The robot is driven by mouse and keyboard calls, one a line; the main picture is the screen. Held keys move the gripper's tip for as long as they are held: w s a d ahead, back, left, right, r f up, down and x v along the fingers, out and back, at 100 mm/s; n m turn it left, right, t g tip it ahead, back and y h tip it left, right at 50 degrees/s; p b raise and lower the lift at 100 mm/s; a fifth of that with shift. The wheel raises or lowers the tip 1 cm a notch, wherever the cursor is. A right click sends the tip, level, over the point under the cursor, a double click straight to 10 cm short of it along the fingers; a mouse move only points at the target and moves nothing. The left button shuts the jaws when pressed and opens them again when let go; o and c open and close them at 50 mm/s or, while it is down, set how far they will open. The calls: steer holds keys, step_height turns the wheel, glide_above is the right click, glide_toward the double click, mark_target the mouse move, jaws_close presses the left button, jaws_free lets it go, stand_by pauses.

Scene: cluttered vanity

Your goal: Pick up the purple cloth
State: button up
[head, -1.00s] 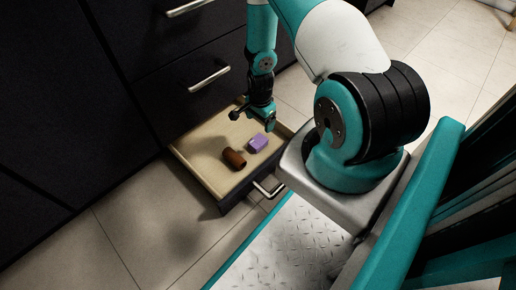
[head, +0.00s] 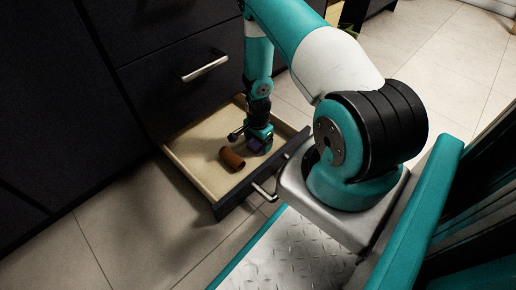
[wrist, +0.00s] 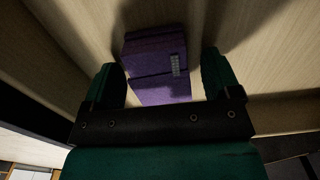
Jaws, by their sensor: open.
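The purple cloth (wrist: 155,52) is a folded, block-like bundle with a small pale label. It lies on the floor of the open drawer (head: 205,145). In the head view only a small part of the cloth (head: 255,146) shows, as my gripper covers the rest. My gripper (wrist: 165,75) is open and down inside the drawer. In the wrist view one finger stands on each side of the cloth, with a gap at the right finger and the left finger close to it. I cannot tell whether the left finger touches it.
A brown cylinder (head: 232,159) lies in the drawer just left of my gripper. The drawer walls stand close around, with a handle (head: 264,192) on the front. Dark cabinet fronts with another handle (head: 205,69) rise behind. Tiled floor (head: 120,235) is clear at the left.

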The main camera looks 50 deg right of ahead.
steer(key=shift+f, duration=0.15)
steer(key=shift+c, duration=0.2)
steer(key=c, duration=1)
steer(key=shift+o, duration=0.2)
step_height(320, 180, up, 20)
steer(key=p, duration=1.2)
